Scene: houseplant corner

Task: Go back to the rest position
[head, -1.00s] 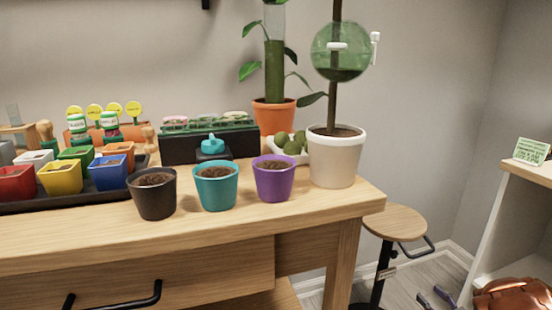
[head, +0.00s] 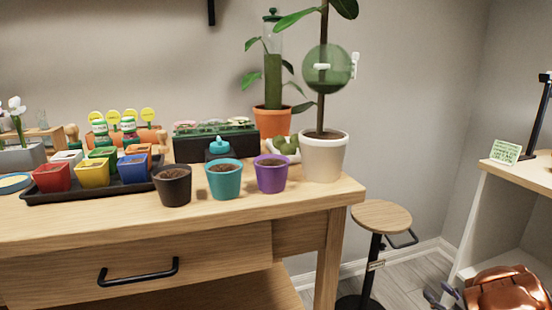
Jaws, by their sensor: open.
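My gripper and arm do not show in the head view. The wooden table (head: 120,226) fills the left and middle. On its front part stand a dark pot (head: 172,188), a teal pot (head: 224,182) and a purple pot (head: 271,175), each with soil. A large white pot (head: 323,161) with a tall stem stands at the table's right end, and a clear green globe (head: 327,68) sits around the stem.
A black tray (head: 95,191) holds several small coloured pots at the left. A stool (head: 382,217) stands right of the table. A white shelf unit (head: 482,218) with a copper-coloured object (head: 508,291) is at the far right. Floor shows between them.

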